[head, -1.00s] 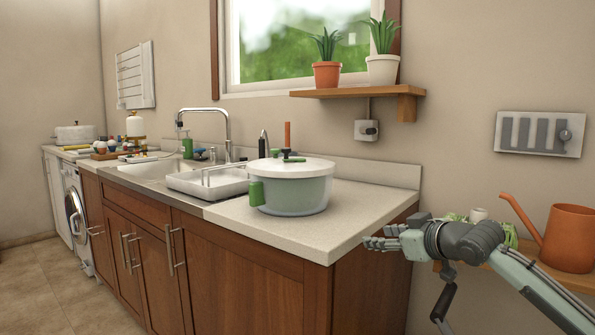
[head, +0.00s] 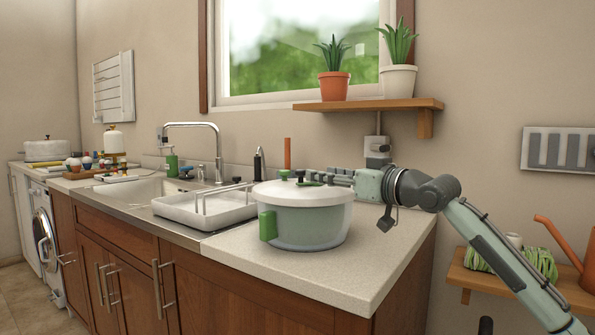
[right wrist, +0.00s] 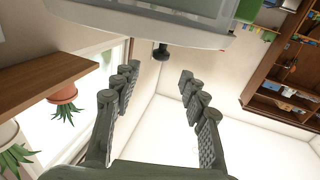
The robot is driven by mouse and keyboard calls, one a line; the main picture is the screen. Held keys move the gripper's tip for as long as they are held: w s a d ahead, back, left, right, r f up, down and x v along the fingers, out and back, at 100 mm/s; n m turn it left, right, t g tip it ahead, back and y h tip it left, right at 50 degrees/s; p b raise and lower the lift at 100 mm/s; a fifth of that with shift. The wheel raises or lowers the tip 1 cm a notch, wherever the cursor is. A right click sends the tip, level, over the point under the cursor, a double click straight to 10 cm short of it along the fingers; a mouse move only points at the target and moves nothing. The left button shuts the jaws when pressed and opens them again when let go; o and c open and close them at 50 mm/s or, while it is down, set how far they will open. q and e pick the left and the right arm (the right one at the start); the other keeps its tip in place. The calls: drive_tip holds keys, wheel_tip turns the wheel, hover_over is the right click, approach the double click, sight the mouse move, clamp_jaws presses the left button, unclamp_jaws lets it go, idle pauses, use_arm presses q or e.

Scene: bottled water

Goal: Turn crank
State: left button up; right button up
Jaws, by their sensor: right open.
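A pale green pot (head: 318,226) with a white lid and a green side handle stands on the counter. A small dark green knob (head: 283,174), possibly the crank's, sticks up from the lid. In the right wrist view, turned over, a black knob (right wrist: 160,52) hangs from the pale lid rim, just beyond and between the fingertips. My right gripper (head: 308,178) reaches over the lid from the right; its fingers (right wrist: 158,72) are spread and empty. Whether they touch the lid cannot be told. My left gripper is out of view.
A white dish rack (head: 204,207) and the sink stand left of the pot. A wall shelf (head: 370,105) with two potted plants is above. A low shelf (head: 570,292) with a watering can is at right. The counter's front right is clear.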

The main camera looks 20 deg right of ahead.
sight(304, 171)
drive_tip(key=p+x, duration=0.1)
drive_tip(key=x, duration=0.5)
drive_tip(key=shift+w, duration=0.25)
drive_tip(key=shift+w+a, duration=0.1)
drive_tip(key=shift+a, duration=0.05)
drive_tip(key=shift+c, duration=0.5)
clamp_jaws()
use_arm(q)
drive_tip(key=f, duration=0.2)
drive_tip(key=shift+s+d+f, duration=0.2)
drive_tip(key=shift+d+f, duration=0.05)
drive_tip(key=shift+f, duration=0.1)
